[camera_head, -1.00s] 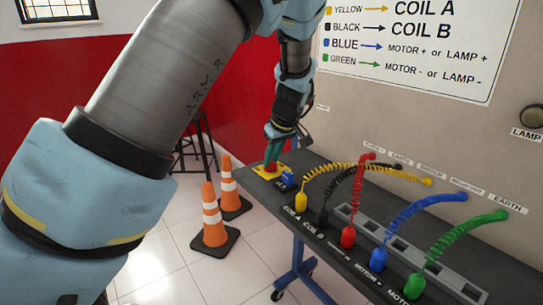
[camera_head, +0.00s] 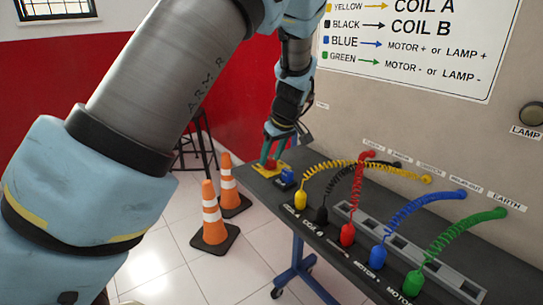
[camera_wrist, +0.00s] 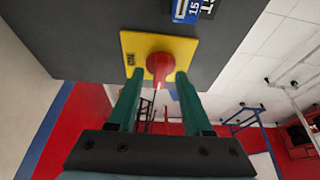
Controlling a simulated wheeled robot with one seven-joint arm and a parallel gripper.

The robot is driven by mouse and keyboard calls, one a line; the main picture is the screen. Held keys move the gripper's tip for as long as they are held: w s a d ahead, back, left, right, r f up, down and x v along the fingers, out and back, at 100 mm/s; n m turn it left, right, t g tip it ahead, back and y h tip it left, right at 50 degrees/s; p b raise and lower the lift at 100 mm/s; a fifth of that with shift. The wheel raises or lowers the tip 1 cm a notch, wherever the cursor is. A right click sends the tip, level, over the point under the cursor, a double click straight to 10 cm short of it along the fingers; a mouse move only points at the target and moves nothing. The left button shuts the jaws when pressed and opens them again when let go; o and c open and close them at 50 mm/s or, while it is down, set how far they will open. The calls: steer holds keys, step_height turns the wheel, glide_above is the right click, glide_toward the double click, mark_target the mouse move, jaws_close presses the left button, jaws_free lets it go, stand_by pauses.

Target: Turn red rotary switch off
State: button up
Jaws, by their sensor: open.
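The red rotary switch (camera_wrist: 160,68) sits on a yellow plate (camera_wrist: 130,42) at the end of the dark bench top. My gripper (camera_wrist: 156,82) has two green fingers, which stand apart on either side of the red knob's lower end in the wrist view. I cannot tell whether either finger touches the knob. In the head view my gripper (camera_head: 269,163) is over the yellow plate (camera_head: 263,171) at the bench's far left end, and its fingers mostly hide the knob there.
A blue device (camera_head: 285,179) sits close beside the switch plate. Colored plugs with coiled cords, such as the yellow plug (camera_head: 300,200), line the bench (camera_head: 335,240). Orange cones (camera_head: 213,222) stand on the floor to the left. A panel wall rises behind the bench.

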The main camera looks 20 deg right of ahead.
steer(key=a+b+v, duration=0.1)
steer(key=v, duration=0.9)
steer(key=shift+d+r+b, duration=0.4)
steer(key=shift+d, duration=0.05)
steer(key=shift+s, duration=0.1)
steer(key=w+a+f+m+g, duration=0.1)
steer(key=w+a+f, duration=0.15)
steer(key=a, duration=0.85)
steer(key=w+a+f+g, duration=0.1)
steer(key=a+f, duration=0.3)
steer(key=a, duration=0.6)
steer(key=s+a+f+m, duration=0.1)
steer(key=s+a, duration=0.4)
steer(key=a, duration=0.3)
steer(key=s+a+f+m+h, duration=0.1)
steer(key=s+a, duration=0.3)
steer(key=a, duration=0.5)
steer(key=shift+s+f+m+g, duration=0.3)
steer(key=shift+s+f+g, duration=0.1)
steer(key=shift+f, duration=0.25)
